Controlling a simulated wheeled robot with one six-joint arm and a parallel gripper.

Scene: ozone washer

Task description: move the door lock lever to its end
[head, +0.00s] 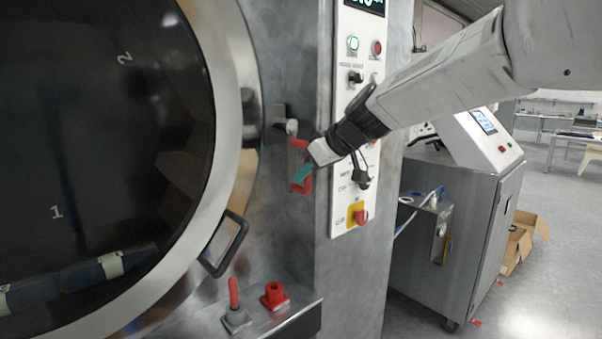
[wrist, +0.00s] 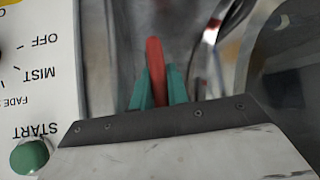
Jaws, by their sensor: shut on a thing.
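The door lock lever is a red bar (head: 299,144) beside the door's right rim, just below a small metal latch with a light round knob (head: 291,126). My gripper (head: 304,174) reaches it from the right, its teal fingers at the red part. In the wrist view the red lever (wrist: 155,52) runs up between the two teal fingers of my gripper (wrist: 158,88), which are shut on it. Its far end sticks out past the fingertips. The fingers and white gripper body hide part of the lever in the head view.
The large round door (head: 235,70) fills the left. A control panel (head: 346,205) with knobs and a red-yellow switch (head: 359,215) stands close behind my gripper. Below, a ledge (head: 300,303) carries a red-handled grey part (head: 235,312) and a red block (head: 273,296).

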